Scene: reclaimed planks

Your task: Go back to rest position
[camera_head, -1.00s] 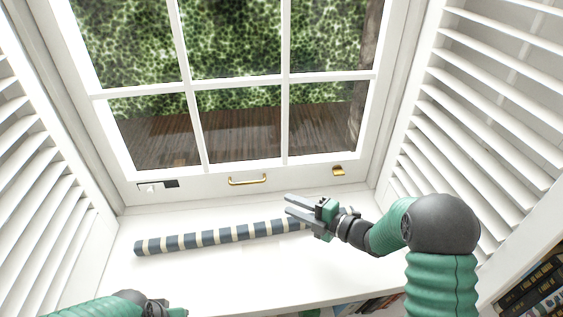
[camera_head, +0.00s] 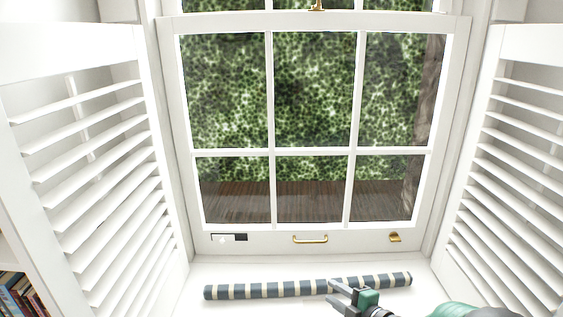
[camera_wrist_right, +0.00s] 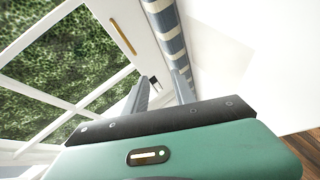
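My right gripper (camera_head: 343,293) is at the bottom of the head view, right of centre, in front of the striped roll. Its two fingers are apart with nothing between them, and the fingers also show spread in the right wrist view (camera_wrist_right: 160,90). The blue and cream striped roll (camera_head: 250,291) lies along the white sill below the window. It also shows in the right wrist view (camera_wrist_right: 167,30), beyond the fingertips. My left gripper is out of the head view.
The white window (camera_head: 310,153) stands behind the sill (camera_head: 225,268), with a brass handle (camera_head: 310,239) and a brass catch (camera_head: 394,237) on its lower rail. Louvred shutters stand at left (camera_head: 100,170) and right (camera_head: 510,180). Books (camera_head: 22,297) show at the lower left.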

